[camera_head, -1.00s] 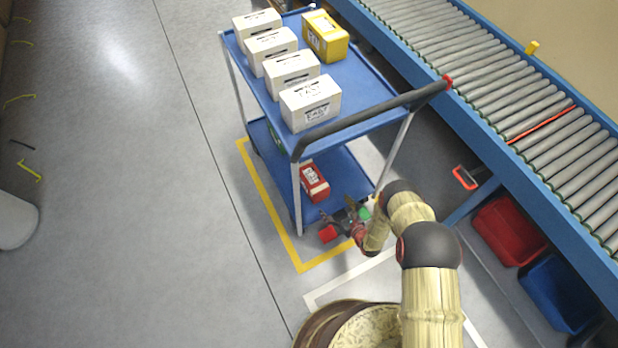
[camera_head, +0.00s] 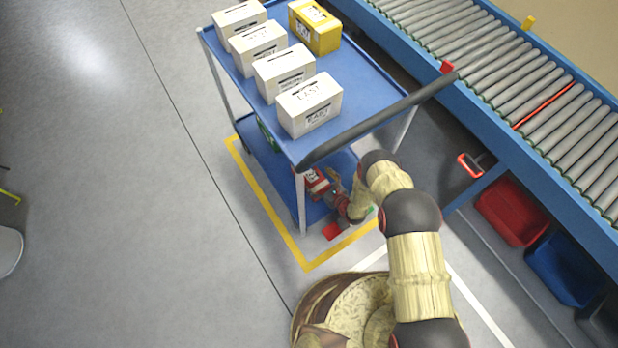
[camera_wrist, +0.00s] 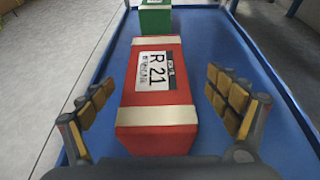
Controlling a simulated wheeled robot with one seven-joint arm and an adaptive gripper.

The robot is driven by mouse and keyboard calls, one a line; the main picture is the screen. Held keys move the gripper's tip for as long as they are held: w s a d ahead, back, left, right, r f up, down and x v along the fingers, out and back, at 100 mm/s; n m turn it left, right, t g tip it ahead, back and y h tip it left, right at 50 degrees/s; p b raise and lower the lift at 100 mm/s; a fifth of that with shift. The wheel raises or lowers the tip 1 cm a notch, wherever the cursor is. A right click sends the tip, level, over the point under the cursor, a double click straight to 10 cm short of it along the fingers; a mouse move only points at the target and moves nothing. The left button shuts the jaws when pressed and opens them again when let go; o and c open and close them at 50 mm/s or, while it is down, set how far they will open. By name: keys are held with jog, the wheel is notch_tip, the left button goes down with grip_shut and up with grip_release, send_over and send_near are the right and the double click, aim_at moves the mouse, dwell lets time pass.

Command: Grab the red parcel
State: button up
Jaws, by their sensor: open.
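The red parcel (camera_wrist: 156,98) lies on the lower blue shelf (camera_wrist: 236,75) of the cart. It has pale bands and a white label reading R 21. In the wrist view my gripper (camera_wrist: 160,108) is open, with one finger on each side of the parcel's near part and a visible gap on both sides. In the head view the parcel (camera_head: 314,181) is partly hidden by my gripper (camera_head: 328,188) and the cart's frame.
A green parcel (camera_wrist: 155,18) stands behind the red one on the same shelf. The top shelf (camera_head: 354,80) carries several white boxes (camera_head: 309,104) and a yellow box (camera_head: 315,28). The black handle (camera_head: 380,122) lies above my arm. A roller conveyor (camera_head: 480,55) runs along the right.

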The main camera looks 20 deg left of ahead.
aim_at(311, 173)
jog(key=b+x, duration=0.1)
jog(key=x, duration=0.1)
jog(key=b+x, duration=0.1)
jog(key=x, duration=0.1)
jog(key=shift+s+a, duration=0.2)
jog(key=shift+a, duration=0.1)
jog(key=shift+w+a+f+b, duration=0.15)
jog(key=shift+w+a+b, duration=0.15)
jog(key=shift+w, duration=0.05)
jog(key=c, duration=1.6)
jog(key=shift+c, duration=0.5)
